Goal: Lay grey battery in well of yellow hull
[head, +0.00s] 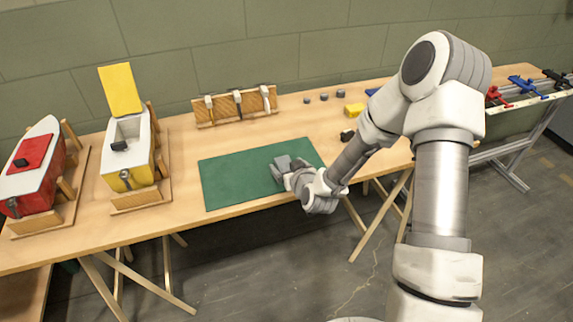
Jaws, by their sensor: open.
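The yellow hull (129,181) stands in a wooden cradle at the left of the table. Its yellow hatch panel (120,89) is tipped up at the far end, and its white top is open. A small dark grey block (119,146) shows at the opening; I cannot tell whether it is a battery or a hull part, nor how deep it sits. My gripper (281,163) is open, low over the right part of the green mat, well right of the hull. Grey shapes show at its fingers; I cannot tell whether a grey battery is among them.
A red hull (34,186) stands left of the yellow one. A wooden rack (236,108) with tools is behind the green mat (226,182). A yellow block (354,110), a black block (347,135) and small dark pieces lie further right. The mat's left part is clear.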

